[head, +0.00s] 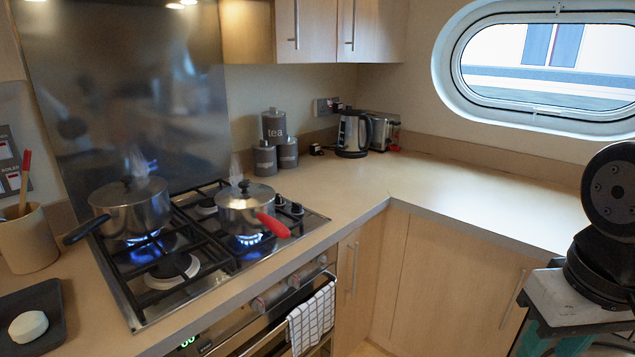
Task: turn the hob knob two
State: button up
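The gas hob (139,312) is set into the worktop at the left. Small dark knobs (297,209) show at its right side, beside the red-handled pan. That pan and its handle may hide others, and I cannot tell which knob is number two. More knobs (293,282) are on the oven front below the worktop edge. Blue flames (249,239) burn under the red-handled pan and also under the larger pot. My gripper is not in view; only part of my arm shows at the right edge, well away from the hob.
A large pot (130,205) with a dark handle and a smaller pan (243,208) steam on the hob. Canisters (274,127), a kettle (353,133) and a toaster (384,129) stand behind. A checked towel (312,318) hangs on the oven. The right worktop (470,190) is clear.

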aim_at(279, 200)
jog(key=z, duration=0.25)
jog(key=i, duration=0.8)
jog(key=u, duration=0.6)
jog(key=i, duration=0.8)
jog(key=u, duration=0.6)
